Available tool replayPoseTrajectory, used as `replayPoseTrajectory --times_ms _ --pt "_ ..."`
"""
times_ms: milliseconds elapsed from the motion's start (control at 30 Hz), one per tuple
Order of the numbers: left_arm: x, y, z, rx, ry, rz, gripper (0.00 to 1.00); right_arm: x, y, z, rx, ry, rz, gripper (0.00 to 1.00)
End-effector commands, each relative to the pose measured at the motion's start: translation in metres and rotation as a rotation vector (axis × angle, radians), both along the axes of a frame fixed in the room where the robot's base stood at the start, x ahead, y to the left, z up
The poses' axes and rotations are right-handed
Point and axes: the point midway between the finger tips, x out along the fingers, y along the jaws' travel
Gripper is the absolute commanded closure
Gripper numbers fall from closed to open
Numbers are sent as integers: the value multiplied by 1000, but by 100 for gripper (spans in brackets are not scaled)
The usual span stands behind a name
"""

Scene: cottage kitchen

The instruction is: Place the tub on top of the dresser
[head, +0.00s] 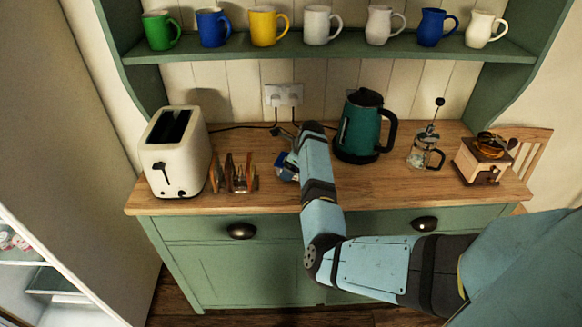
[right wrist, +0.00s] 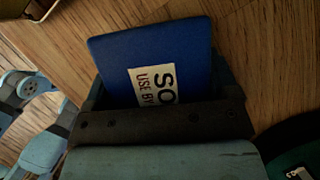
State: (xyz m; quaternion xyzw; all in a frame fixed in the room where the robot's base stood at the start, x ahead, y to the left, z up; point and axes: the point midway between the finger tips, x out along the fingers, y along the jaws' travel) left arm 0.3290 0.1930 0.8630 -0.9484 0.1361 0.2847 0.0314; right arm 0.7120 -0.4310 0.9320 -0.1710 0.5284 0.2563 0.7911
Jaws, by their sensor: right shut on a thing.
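The tub (right wrist: 150,62) is blue with a white label reading "SO" and "USE BY", and it fills the middle of the right wrist view. My right gripper (head: 291,158) is shut on it, with the tub between its fingers. In the head view the tub (head: 285,171) shows only as a small blue and white patch, mostly hidden by my right forearm. It is over the wooden top of the green dresser (head: 262,201). I cannot tell whether it touches the wood. My left gripper is not in view.
A white toaster (head: 176,150) and a toast rack (head: 233,174) stand left of the tub. A teal kettle (head: 361,128), a glass coffee press (head: 425,151) and a coffee grinder (head: 482,160) stand to the right. Several mugs line the shelf (head: 330,46) above. Some front worktop is bare.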

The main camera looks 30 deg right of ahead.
Motion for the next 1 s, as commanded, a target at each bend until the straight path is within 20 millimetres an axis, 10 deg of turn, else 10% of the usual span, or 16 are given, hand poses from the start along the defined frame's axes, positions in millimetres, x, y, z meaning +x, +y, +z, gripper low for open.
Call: replayPoseTrajectory --times_ms 200,233,300,667,1000 --pt "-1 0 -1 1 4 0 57 0 0 -2 0 0 0 51" --pt "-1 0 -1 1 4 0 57 0 0 -3 0 0 0 15" --pt "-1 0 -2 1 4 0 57 0 0 -3 0 0 0 0" --pt "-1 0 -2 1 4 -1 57 -2 -1 7 1 -1 0 0" --pt "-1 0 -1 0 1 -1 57 -23 -17 71 -2 -2 -1 0"
